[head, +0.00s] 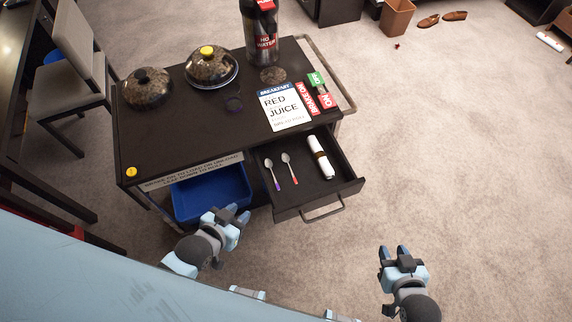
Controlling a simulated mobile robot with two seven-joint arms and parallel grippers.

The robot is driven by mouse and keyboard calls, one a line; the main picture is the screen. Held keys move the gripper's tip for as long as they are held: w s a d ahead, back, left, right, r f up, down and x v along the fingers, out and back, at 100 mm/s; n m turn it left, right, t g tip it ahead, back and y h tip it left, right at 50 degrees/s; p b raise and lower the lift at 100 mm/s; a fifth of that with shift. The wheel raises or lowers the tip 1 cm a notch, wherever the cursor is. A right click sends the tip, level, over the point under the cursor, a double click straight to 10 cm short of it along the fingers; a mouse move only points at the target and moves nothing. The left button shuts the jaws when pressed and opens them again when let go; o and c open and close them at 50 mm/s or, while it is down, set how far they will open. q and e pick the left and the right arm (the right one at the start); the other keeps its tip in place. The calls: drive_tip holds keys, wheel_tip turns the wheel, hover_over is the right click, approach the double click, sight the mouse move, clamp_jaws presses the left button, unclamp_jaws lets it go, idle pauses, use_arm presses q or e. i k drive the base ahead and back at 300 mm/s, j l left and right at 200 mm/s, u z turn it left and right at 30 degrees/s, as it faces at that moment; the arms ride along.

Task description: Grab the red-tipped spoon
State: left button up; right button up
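The red-tipped spoon (290,167) lies in the open drawer (292,205) of the dark cart, its bowl toward the back and its red handle end toward the front. A second spoon (271,174) with a purple-blue tip lies just to its left. My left gripper (238,212) is open and empty, left of the drawer and in front of the blue bin. My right gripper (394,251) is open and empty, out over the floor to the right of and nearer than the drawer. Neither gripper touches a spoon.
A rolled white napkin (319,158) with a brown band lies right of the spoons. The drawer's handle (323,211) sticks out in front. A blue bin (212,192) sits below the cart top (190,125), which holds two domed dishes, a bottle and a menu card (284,107).

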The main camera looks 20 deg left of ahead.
sight(285, 158)
drive_tip(key=u, duration=0.65)
drive_tip(key=l+u, duration=0.25)
drive_tip(key=u, duration=0.2)
drive_tip(key=i+l+u, duration=0.1)
drive_tip(key=l+u, duration=0.15)
drive_tip(key=u, duration=0.15)
drive_tip(key=l+u, duration=0.25)
drive_tip(key=u, duration=0.2)
drive_tip(key=l+u, duration=0.1)
drive_tip(key=l, duration=0.25)
drive_tip(key=k+l+u, duration=0.1)
drive_tip(key=l, duration=0.25)
drive_tip(key=k+l+u, duration=0.1)
drive_tip(key=l, duration=0.25)
drive_tip(key=k+l+u, duration=0.1)
drive_tip(key=l, duration=0.25)
drive_tip(key=k, duration=0.05)
